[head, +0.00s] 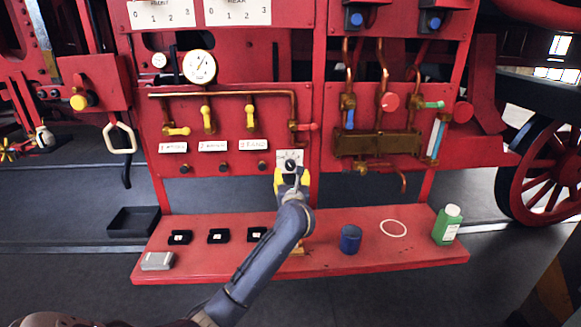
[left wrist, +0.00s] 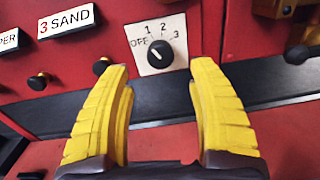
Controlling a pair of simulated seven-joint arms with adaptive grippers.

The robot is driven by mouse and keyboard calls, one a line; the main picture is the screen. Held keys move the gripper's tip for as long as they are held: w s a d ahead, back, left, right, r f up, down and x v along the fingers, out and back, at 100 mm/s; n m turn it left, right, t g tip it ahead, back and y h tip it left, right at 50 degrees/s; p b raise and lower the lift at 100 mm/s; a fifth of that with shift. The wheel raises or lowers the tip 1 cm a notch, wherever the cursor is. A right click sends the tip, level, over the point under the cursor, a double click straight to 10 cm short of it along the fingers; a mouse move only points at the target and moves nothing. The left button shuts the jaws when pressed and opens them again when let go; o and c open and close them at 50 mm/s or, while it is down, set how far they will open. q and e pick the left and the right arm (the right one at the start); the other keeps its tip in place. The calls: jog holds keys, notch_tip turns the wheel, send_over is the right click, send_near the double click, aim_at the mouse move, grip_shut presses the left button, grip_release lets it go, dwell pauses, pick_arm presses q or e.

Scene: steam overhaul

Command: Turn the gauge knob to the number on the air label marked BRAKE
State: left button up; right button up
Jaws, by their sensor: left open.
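The gauge knob (left wrist: 160,53) is a black round knob on a white plate (left wrist: 148,67) marked OFF, 1, 2 and 3. Its pale mark seems to point up and left, but the exact setting is hard to tell. The plate also shows in the head view (head: 290,157). My left gripper (head: 291,180) has its yellow fingers (left wrist: 164,80) open and empty, just in front of and below the knob, not around it. Three white labels hang left of the knob; one reads 3 SAND (left wrist: 67,21). The left label (head: 173,147) and middle label (head: 213,146) are not clearly readable. My right gripper is out of view.
A red shelf (head: 340,262) below holds small black boxes, a grey block (head: 157,261), a blue cup (head: 350,239), a pale ring (head: 393,228) and a green bottle (head: 447,225). Yellow-handled valves, a brass pipe and a round gauge (head: 199,67) sit above the labels.

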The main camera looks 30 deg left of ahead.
aim_at(290, 167)
pick_arm(q)
jog(key=x, duration=0.7)
jog(key=shift+w+a, duration=0.1)
jog(key=shift+a, duration=0.05)
grip_shut()
jog(key=shift+m, duration=0.9)
grip_release()
jog(key=v, duration=1.2)
